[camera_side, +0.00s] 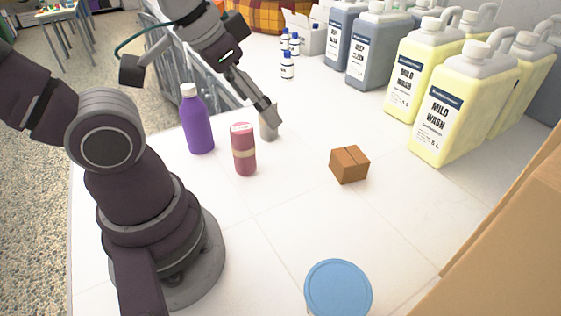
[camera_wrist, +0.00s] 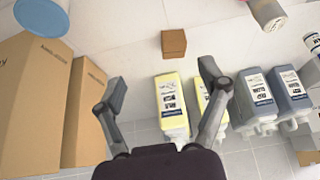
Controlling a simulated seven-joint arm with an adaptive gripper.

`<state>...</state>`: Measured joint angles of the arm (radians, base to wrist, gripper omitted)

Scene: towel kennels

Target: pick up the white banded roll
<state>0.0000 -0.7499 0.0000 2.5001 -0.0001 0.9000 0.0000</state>
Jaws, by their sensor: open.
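A whitish-grey roll (camera_side: 268,128) stands upright on the white table, partly hidden by my gripper in the side view; I cannot make out its band. What looks like the same roll (camera_wrist: 268,14) is cut off at the top right of the wrist view, outside my fingers. My gripper (camera_side: 268,112) is open and empty; in the wrist view (camera_wrist: 169,90) its fingers are spread wide. In the side view the fingertips overlap the roll, but touching cannot be told. A red roll with a tan band (camera_side: 243,154) stands close by, nearer the camera.
A purple bottle (camera_side: 196,120) stands left of the rolls. A brown box (camera_side: 349,165) sits to their right. Yellow jugs (camera_side: 448,118) and grey jugs (camera_side: 375,50) line the back. A blue lid (camera_side: 338,290) and cardboard boxes (camera_side: 510,240) are in front. Table between is clear.

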